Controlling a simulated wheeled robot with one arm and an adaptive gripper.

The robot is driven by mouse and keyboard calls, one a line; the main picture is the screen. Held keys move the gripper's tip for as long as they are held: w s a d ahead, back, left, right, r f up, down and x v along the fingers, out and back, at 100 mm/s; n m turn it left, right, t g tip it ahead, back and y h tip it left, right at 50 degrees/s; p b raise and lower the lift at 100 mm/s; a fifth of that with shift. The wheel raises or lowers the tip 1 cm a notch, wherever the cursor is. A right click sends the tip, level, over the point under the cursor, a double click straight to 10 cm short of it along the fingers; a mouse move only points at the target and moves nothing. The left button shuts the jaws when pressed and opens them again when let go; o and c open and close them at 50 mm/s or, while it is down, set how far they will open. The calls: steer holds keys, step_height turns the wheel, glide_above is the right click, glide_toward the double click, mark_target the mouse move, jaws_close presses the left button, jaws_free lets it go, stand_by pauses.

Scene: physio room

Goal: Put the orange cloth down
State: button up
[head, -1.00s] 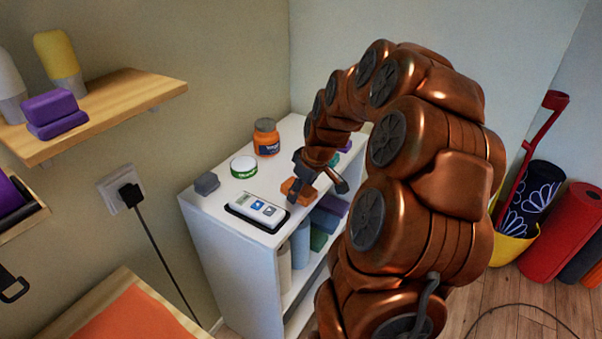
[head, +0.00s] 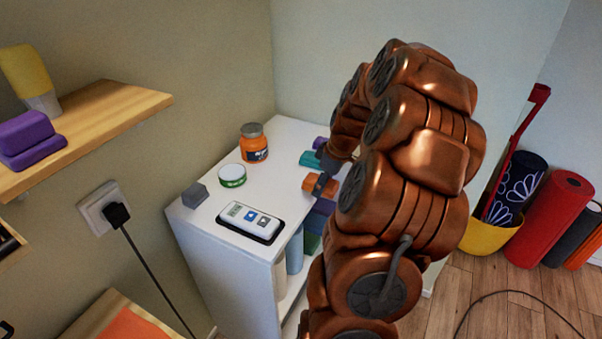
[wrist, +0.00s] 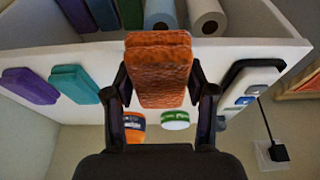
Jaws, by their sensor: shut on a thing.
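The orange cloth (head: 312,184) is a small folded block at the right edge of the white cabinet's top (head: 285,185) in the head view. In the wrist view the orange cloth (wrist: 158,62) sits between both fingers of my gripper (wrist: 159,88). My gripper (head: 323,184) is shut on it. I cannot tell whether the cloth touches the cabinet top or hangs just above it. My arm hides part of the cabinet's right side.
A teal cloth (head: 309,159) and a purple cloth (head: 320,142) lie behind the orange one. An orange jar (head: 254,146), a green-white tin (head: 232,178), a grey block (head: 195,195) and a white device (head: 249,218) stand leftward. The top's middle is clear.

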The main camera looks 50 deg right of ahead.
steer(key=p, duration=0.3)
glide_above(299, 181)
steer(key=shift+s+f, duration=0.45)
step_height(299, 181, down, 3)
steer(key=shift+f+p, duration=0.2)
steer(key=shift+p, duration=0.75)
steer(key=shift+f, duration=0.1)
steer(key=shift+f+b, duration=0.2)
steer(key=shift+b, duration=0.1)
steer(key=o, duration=1.2)
steer(key=shift+d, duration=0.1)
